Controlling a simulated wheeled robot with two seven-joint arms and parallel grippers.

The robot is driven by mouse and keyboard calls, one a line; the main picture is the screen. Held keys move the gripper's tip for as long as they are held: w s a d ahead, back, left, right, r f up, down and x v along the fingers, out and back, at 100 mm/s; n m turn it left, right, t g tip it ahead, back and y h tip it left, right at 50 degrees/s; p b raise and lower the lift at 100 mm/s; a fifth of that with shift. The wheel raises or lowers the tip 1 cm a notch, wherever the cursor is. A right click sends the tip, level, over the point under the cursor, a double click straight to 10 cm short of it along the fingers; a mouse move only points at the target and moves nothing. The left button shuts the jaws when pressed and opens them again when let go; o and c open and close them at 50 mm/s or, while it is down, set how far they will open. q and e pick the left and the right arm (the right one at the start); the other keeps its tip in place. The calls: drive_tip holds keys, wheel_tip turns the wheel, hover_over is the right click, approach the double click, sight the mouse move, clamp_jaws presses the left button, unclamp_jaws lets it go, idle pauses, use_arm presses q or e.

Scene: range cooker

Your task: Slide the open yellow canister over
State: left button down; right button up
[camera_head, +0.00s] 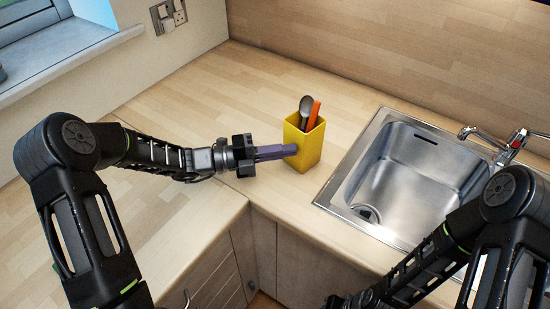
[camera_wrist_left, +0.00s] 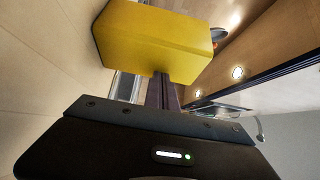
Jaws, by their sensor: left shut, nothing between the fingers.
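The open yellow canister (camera_head: 305,145) stands upright on the wooden counter, left of the sink. A dark spoon-like utensil (camera_head: 305,108) and an orange-handled one (camera_head: 314,114) stick out of its top. My left gripper (camera_head: 292,151) is shut and empty, its purple fingers pointing right with the tips at the canister's left side. I cannot tell for sure whether they touch it.
A steel sink (camera_head: 425,165) with a tap (camera_head: 512,142) lies right of the canister, with a strip of bare counter between. The wooden counter (camera_head: 215,90) is clear behind and left. A wall (camera_head: 400,50) closes the back.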

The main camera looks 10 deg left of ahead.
use_arm(q)
drive_tip(key=w+d, duration=0.1)
drive_tip(key=w, duration=0.3)
drive_tip(key=w+d, duration=0.2)
drive_tip(key=w, duration=0.1)
drive_tip(key=w+d, duration=0.1)
drive_tip(key=w, duration=0.3)
drive_tip(key=shift+w+d+b, duration=0.35)
drive_tip(key=shift+d+b, duration=0.05)
use_arm(e)
drive_tip(key=shift+f, duration=0.2)
